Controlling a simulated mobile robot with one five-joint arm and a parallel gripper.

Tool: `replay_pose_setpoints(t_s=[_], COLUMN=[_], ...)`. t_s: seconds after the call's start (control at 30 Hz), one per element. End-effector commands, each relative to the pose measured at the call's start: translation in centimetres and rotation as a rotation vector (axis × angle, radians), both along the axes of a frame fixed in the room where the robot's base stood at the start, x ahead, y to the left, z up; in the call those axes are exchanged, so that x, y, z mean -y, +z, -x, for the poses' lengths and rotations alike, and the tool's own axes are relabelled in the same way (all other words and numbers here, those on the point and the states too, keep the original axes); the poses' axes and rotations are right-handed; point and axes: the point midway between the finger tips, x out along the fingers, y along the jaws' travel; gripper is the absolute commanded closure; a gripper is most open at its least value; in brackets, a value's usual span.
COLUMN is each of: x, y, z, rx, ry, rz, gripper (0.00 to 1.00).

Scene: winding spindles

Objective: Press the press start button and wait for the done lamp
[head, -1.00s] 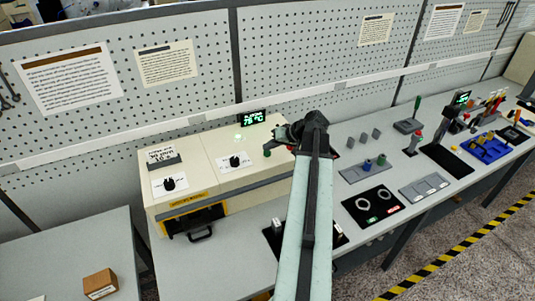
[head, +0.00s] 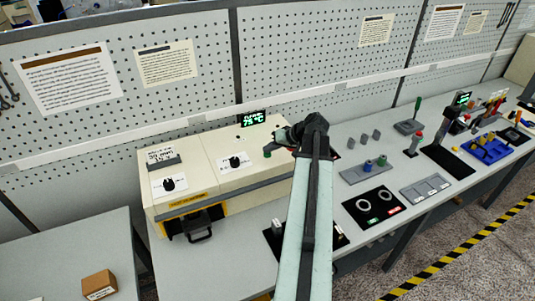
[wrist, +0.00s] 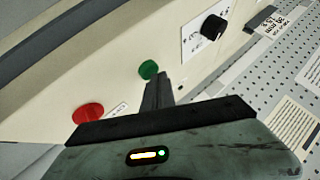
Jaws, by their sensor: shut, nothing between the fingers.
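A green button (wrist: 148,69) sits on the cream machine's face in the wrist view, with a red button (wrist: 88,113) to its lower left. The green button also shows in the head view (head: 267,154), just left of my gripper. My gripper (wrist: 157,78) is shut and empty, its dark fingertips right beside the green button; I cannot tell whether they touch it. In the head view my gripper (head: 282,137) is mostly hidden by my own wrist. A small lit display (head: 254,118) reading about 75 °C stands behind the machine's top.
The cream machine (head: 230,149) has black knobs (head: 235,162) and a front door with a handle (head: 200,236). A pegboard wall (head: 300,70) rises behind. Fixtures and a black pad (head: 372,206) stand right on the bench. A brown box (head: 98,284) sits on the left table.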

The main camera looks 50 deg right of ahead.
Motion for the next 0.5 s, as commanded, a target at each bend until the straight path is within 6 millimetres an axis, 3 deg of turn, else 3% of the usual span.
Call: replay_pose_setpoints(t_s=[0.5], x=[0.0], y=[0.28], z=[0.01], rx=[-0.001], ry=[0.001], rz=[0.0], gripper=[1.0])
